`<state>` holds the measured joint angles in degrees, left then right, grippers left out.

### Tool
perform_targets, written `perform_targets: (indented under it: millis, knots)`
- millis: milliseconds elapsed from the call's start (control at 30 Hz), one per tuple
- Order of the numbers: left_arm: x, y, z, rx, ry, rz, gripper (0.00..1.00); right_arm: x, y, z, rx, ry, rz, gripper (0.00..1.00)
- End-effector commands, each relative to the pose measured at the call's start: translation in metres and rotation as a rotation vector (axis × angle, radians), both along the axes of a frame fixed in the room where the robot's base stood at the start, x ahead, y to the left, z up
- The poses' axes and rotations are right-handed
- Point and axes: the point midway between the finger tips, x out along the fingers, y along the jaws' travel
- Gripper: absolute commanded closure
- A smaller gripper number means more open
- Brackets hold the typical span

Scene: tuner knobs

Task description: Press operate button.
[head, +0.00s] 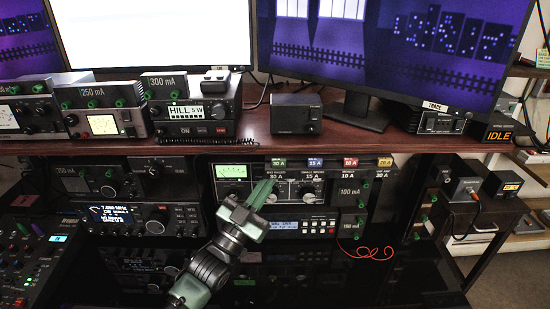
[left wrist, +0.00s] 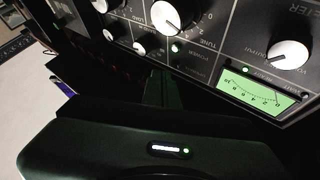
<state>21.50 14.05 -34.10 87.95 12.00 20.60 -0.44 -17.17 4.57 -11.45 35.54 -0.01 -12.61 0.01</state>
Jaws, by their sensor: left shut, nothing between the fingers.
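My left gripper (head: 268,186) is in the middle of the head view, its green fingers shut and empty. It points up at the front of a black tuner panel (head: 318,188) on the shelf under the desk top. The panel has a lit green meter (head: 232,171) and large knobs. In the left wrist view the dark fingers (left wrist: 165,88) are in shadow below the panel's white knobs (left wrist: 168,17), a green light (left wrist: 175,48) and the meter (left wrist: 262,90). I cannot make out a button labelled operate, or whether the fingers touch the panel. My right gripper is not in view.
A small display with keys (head: 300,227) sits below the tuner. An orange IDLE sign (head: 498,134) is at far right.

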Motion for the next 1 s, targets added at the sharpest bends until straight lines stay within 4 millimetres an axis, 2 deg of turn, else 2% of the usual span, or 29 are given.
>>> perform_targets:
  millis: [167, 700, 1000]
  knots:
    - [-0.004, 0.000, 0.000, 0.000, 0.001, 0.000, 1.00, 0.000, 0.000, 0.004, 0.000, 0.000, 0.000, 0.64]
    - [-0.055, 0.000, 0.001, 0.000, 0.002, 0.000, 1.00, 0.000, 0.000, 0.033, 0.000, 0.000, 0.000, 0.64]
    - [-0.060, 0.000, 0.000, 0.001, -0.001, 0.000, 1.00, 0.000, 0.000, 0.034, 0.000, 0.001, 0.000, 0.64]
